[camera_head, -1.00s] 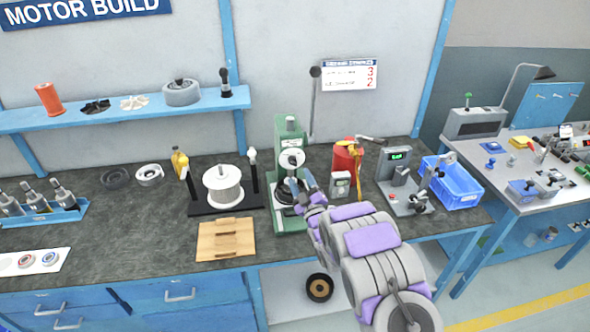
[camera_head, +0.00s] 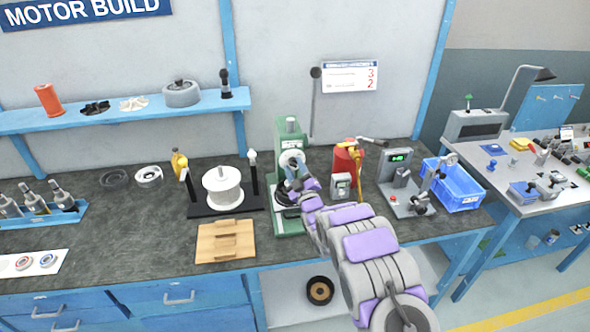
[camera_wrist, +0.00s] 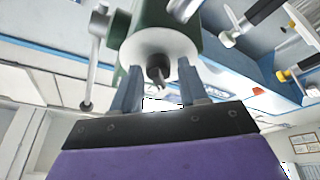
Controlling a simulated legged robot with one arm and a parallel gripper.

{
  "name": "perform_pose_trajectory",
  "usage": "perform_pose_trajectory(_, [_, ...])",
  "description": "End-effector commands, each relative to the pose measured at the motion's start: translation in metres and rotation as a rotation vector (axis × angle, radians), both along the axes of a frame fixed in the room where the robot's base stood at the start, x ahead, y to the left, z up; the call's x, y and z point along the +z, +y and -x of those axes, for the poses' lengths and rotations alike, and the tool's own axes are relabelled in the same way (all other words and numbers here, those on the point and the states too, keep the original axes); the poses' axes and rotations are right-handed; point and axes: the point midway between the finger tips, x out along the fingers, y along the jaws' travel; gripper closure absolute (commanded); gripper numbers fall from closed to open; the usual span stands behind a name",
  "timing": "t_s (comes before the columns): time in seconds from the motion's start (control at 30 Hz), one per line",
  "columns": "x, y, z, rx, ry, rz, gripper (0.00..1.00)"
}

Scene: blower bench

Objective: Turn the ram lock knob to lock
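The green press (camera_head: 288,128) stands on the dark bench. In the wrist view its green body (camera_wrist: 190,14) ends in a pale round face (camera_wrist: 150,44), with a small dark knob (camera_wrist: 158,74) sticking out from the middle. I take this to be the ram lock knob, though no label is readable. My gripper (camera_wrist: 159,72) is open, with one finger on each side of the knob and visible gaps between. In the head view my gripper (camera_head: 293,172) is at the press front and hides part of it; the knob cannot be made out there.
A spool (camera_head: 222,187) on a black stand is left of the press, with a wooden block (camera_head: 226,240) in front. A red canister (camera_head: 345,160), a small grey meter (camera_head: 341,186) and a test stand (camera_head: 404,185) are close on the right. A blue bin (camera_head: 458,188) is farther right.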

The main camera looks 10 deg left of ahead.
Motion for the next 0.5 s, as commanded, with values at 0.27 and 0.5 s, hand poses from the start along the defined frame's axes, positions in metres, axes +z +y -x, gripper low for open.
perform_pose_trajectory(0.27, [-0.0003, 0.0003, 0.0002, 0.001, 0.000, 0.000, 0.84])
perform_pose_trajectory(0.5, [-0.0011, 0.0010, 0.0003, 0.001, 0.001, 0.001, 1.00])
